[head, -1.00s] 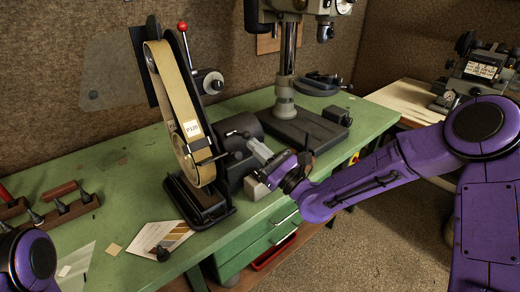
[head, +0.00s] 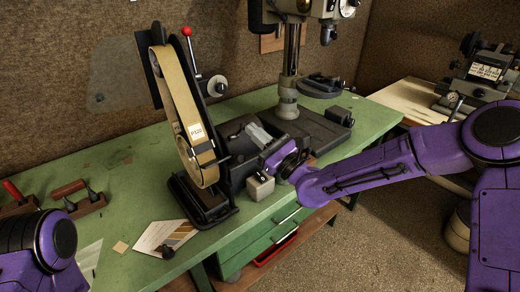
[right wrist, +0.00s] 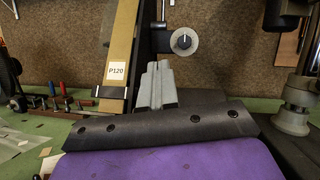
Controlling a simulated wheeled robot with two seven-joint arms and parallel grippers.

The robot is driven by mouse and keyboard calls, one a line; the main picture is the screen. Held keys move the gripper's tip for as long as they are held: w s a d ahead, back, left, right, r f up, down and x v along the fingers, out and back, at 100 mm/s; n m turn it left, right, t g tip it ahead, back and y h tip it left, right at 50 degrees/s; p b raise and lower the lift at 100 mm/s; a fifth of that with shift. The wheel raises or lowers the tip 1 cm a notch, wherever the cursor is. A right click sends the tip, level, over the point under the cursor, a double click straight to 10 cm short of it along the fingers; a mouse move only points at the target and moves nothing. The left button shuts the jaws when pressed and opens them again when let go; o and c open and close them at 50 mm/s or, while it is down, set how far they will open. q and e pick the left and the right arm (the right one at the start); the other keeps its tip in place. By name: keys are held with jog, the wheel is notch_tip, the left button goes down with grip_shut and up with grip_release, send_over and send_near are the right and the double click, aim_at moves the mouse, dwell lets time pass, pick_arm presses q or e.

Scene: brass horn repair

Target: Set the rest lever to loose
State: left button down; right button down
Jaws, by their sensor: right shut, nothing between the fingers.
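The belt sander (head: 186,120) stands on the green bench with a tan belt marked P120 (right wrist: 118,70). A lever with a red ball knob (head: 187,32) rises at its top. I cannot make out which part is the rest lever; the area by the sander's lower right side is partly hidden by my gripper. My right gripper (head: 257,133) is shut and empty, its grey fingers pressed together just right of the belt, over the dark motor housing. The fingers also show in the right wrist view (right wrist: 157,82), apart from the belt. My left gripper is out of view.
A drill press (head: 290,60) stands to the right. A small grey block (head: 260,187) is at the bench's front edge below my gripper. Paper cards (head: 160,236) and wooden-handled tools (head: 80,198) lie left.

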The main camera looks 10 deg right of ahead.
jog(key=shift+w+a+r+p, duration=0.2)
jog(key=shift+w+a+r, duration=0.1)
jog(key=shift+w+r, duration=0.4)
jog(key=shift+w+a+r+p, duration=0.25)
jog(key=shift+w+r, duration=0.3)
jog(key=shift+r, duration=0.2)
